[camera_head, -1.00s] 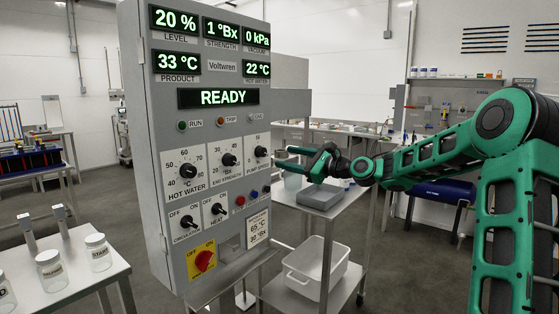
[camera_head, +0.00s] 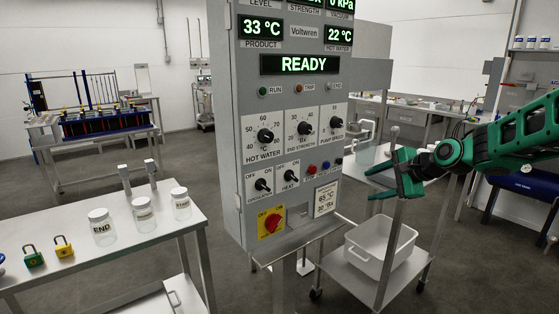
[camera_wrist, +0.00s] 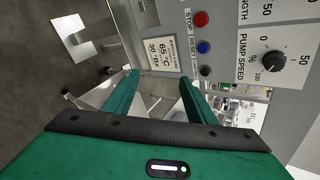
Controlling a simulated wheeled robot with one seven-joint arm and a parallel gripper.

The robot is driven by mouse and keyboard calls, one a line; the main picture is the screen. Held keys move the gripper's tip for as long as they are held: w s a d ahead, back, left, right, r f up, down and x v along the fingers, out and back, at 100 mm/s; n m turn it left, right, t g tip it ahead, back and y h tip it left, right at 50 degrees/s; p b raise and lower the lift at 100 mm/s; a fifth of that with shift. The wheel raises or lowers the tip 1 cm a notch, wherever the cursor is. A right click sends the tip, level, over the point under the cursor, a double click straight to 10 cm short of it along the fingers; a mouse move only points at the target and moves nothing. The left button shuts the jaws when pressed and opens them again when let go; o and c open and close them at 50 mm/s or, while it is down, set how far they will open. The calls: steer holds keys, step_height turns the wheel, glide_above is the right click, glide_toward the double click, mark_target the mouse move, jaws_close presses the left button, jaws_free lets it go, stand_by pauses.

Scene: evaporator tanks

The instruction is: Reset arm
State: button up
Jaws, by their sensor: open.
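My gripper (camera_head: 388,172) is at the end of my green arm, to the right of the grey control panel (camera_head: 243,170). Its two green fingers are apart, with nothing between them. In the wrist view my gripper (camera_wrist: 157,88) shows open. The panel's red, blue and black buttons (camera_wrist: 204,47) and the pump speed knob (camera_wrist: 272,63) lie beyond it, turned sideways. I see no contact with the panel. The panel display reads READY (camera_head: 303,65).
A steel cart with a white tub (camera_head: 368,245) stands below my gripper. A steel table (camera_head: 170,235) at the left bears several jars (camera_head: 143,213) and two padlocks (camera_head: 64,247). A further bench (camera_head: 95,130) stands behind. Grey floor between them is clear.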

steer(key=s+d+f+n+g+h, duration=0.1)
steer(key=s+d+f+n+g, duration=0.1)
steer(key=s, duration=1.3)
steer(key=s+d+f+n+g+h, duration=0.2)
steer(key=s+d+f+n+g, duration=0.1)
steer(key=s, duration=1.2)
steer(key=s+d+f+n+g+h, duration=0.2)
steer(key=s+d+n+g, duration=0.2)
steer(key=s, duration=1.1)
steer(key=shift+s+d+f, duration=0.3)
steer(key=shift+s+d, duration=0.1)
steer(key=shift+d, duration=0.7)
steer(key=shift+w+f, duration=0.25)
steer(key=shift+w, duration=0.4)
